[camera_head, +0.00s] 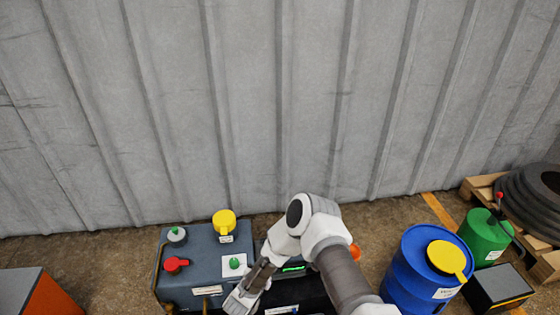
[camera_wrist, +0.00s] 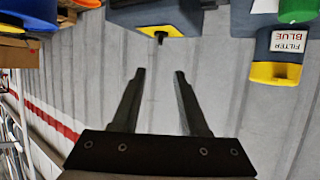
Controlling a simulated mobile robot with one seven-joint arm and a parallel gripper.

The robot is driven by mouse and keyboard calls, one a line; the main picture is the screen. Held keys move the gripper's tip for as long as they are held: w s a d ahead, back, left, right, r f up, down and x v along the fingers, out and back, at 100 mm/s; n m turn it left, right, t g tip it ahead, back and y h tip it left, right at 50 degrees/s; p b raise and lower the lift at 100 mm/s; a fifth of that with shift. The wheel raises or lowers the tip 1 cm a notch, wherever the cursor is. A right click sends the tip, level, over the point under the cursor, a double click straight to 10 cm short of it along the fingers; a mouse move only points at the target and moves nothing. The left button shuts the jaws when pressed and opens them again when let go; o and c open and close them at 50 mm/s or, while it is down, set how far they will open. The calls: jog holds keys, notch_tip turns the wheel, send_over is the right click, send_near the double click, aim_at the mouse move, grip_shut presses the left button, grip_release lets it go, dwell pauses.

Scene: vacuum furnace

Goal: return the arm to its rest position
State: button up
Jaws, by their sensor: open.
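My arm (camera_head: 322,235) is bent at its elbow in the head view, in front of the grey wall. Its forearm slants down to the left, ending at the lower edge beside the blue-grey machine. In the wrist view my gripper (camera_wrist: 157,75) has its two dark fingers wide apart, with nothing between them and grey ribbed panelling behind. In the head view the fingers cannot be made out clearly.
The blue-grey machine (camera_head: 205,262) has a yellow valve (camera_head: 224,222) and a red handle (camera_head: 176,265). A blue drum (camera_head: 412,272), a green canister (camera_head: 480,236) and a pallet (camera_head: 484,186) stand right. An orange-sided box (camera_head: 58,298) stands left.

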jog(key=w+a+r+y, duration=0.2)
jog(key=w+r+y, duration=0.1)
jog(key=w+r, duration=0.4)
notch_tip(320, 180, up, 24)
jog(key=w+n+g+y, duration=0.1)
jog(key=n+y, duration=0.3)
jog(key=s+d+r+n+g, duration=0.2)
jog(key=s+d+r+g, duration=0.1)
jog(key=s+d+r, duration=0.95)
jog(key=s+d+r+m+g+h, duration=0.15)
jog(key=s+d, duration=0.25)
jog(key=s, duration=0.8)
jog(key=s+d+r+m+g+h, duration=0.15)
jog(key=s+d, duration=0.35)
jog(key=s, duration=0.6)
notch_tip(320, 180, up, 14)
jog(key=p, duration=1.3)
jog(key=shift+r+n+p, duration=0.25)
jog(key=shift+n+p, duration=0.1)
jog(key=shift+n, duration=0.05)
